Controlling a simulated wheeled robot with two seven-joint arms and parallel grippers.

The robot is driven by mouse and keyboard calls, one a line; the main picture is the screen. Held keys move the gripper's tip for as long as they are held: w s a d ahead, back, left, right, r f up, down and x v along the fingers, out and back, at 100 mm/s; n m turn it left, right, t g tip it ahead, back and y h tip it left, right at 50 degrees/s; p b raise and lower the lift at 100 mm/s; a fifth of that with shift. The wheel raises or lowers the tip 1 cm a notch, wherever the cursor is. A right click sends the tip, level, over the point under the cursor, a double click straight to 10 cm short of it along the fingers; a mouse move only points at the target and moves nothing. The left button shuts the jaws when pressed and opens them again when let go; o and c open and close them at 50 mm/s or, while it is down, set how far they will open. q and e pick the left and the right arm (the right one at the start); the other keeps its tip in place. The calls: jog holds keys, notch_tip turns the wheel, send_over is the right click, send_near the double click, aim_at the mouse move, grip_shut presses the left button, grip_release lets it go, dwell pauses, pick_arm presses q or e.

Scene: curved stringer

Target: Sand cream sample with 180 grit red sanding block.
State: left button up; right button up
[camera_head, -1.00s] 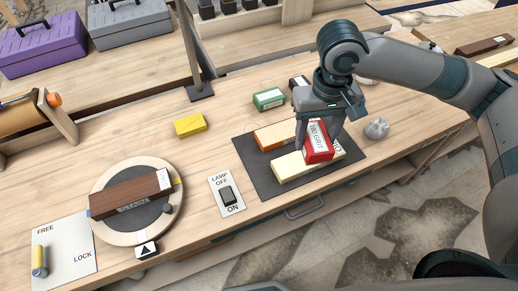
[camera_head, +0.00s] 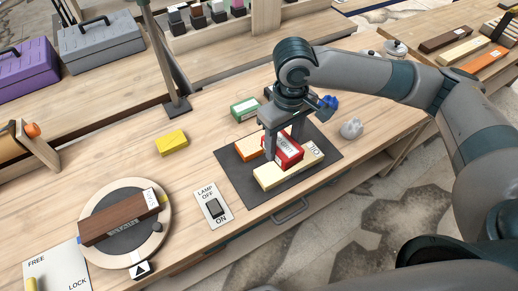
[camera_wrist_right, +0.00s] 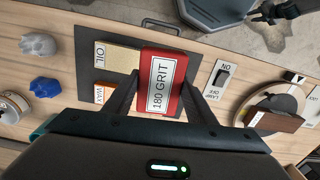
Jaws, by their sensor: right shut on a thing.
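The red 180 grit sanding block (camera_head: 287,153) is between the fingers of my right gripper (camera_head: 284,146), which is shut on it. In the right wrist view its label "180 GRIT" faces the camera (camera_wrist_right: 161,84). The cream sample (camera_head: 270,179) lies on the dark mat (camera_head: 234,178), with a white label at its right end. The red block is over the cream sample's middle; I cannot tell whether they touch. The cream sample also shows in the right wrist view (camera_wrist_right: 120,58), partly hidden by the block. My left gripper is not in view.
An orange sample (camera_head: 248,147) lies on the mat behind the cream one. A green block (camera_head: 244,109), yellow block (camera_head: 171,142), grey lump (camera_head: 352,128) and blue lump (camera_head: 330,102) stand around. Left are a lamp switch (camera_head: 214,207) and a turntable (camera_head: 96,250) bearing a dark brown sample.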

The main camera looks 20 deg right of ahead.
jog(key=a+n+p, duration=0.1)
jog(key=n, duration=0.1)
jog(key=w+n+p, duration=0.1)
jog(key=n+p, duration=0.1)
jog(key=a+n+p, duration=0.1)
jog(key=n+p, duration=0.1)
jog(key=shift+w+a+f, duration=0.2)
jog(key=shift+a+f, duration=0.1)
jog(key=a+f+n+p, duration=0.1)
jog(key=n+p, duration=0.1)
jog(key=n, duration=0.1)
jog(key=a+f+n+p, duration=0.1)
jog(key=n+p, duration=0.2)
jog(key=n, duration=0.1)
jog(key=a+f+n+p, duration=0.1)
jog(key=f+n+p, duration=0.1)
jog(key=n+p, duration=0.1)
jog(key=shift+s+a+n, duration=0.1)
jog(key=shift+s+n, duration=0.05)
jog(key=shift+n, duration=0.35)
jog(key=shift+f, duration=0.1)
